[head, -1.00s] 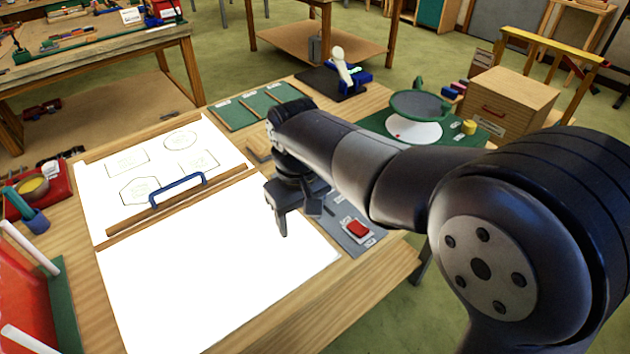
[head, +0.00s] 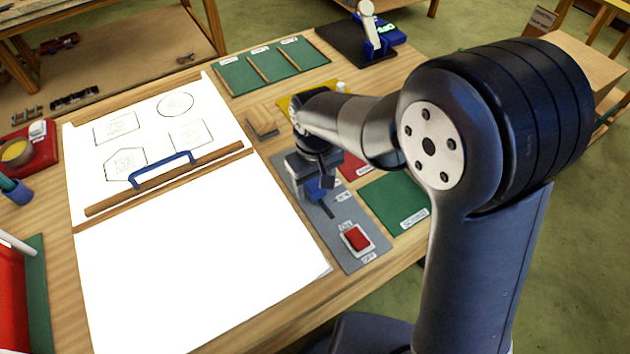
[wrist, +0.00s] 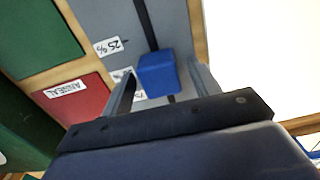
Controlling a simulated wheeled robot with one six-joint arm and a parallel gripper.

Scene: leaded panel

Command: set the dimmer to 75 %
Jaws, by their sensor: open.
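The dimmer is a blue slider knob (wrist: 158,74) on a dark slot in a grey panel (wrist: 92,15). In the wrist view the knob lies between the two fingers of my open gripper (wrist: 165,90); I cannot tell whether either finger touches it. A "25 %" label (wrist: 107,47) stands beside the slot, with further labels partly hidden nearer my gripper. The knob's exact setting is not readable. In the head view my gripper (head: 313,183) is over the grey panel (head: 375,250), and hides much of the slot and knob.
A red rocker switch (head: 357,238) sits at the panel's near end. A white sheet (head: 190,270) with a wooden bar and blue handle (head: 162,168) lies to the left. A green mat (head: 392,200) is to the right, and a red one labelled "ANNEAL" (wrist: 75,103) adjoins the panel.

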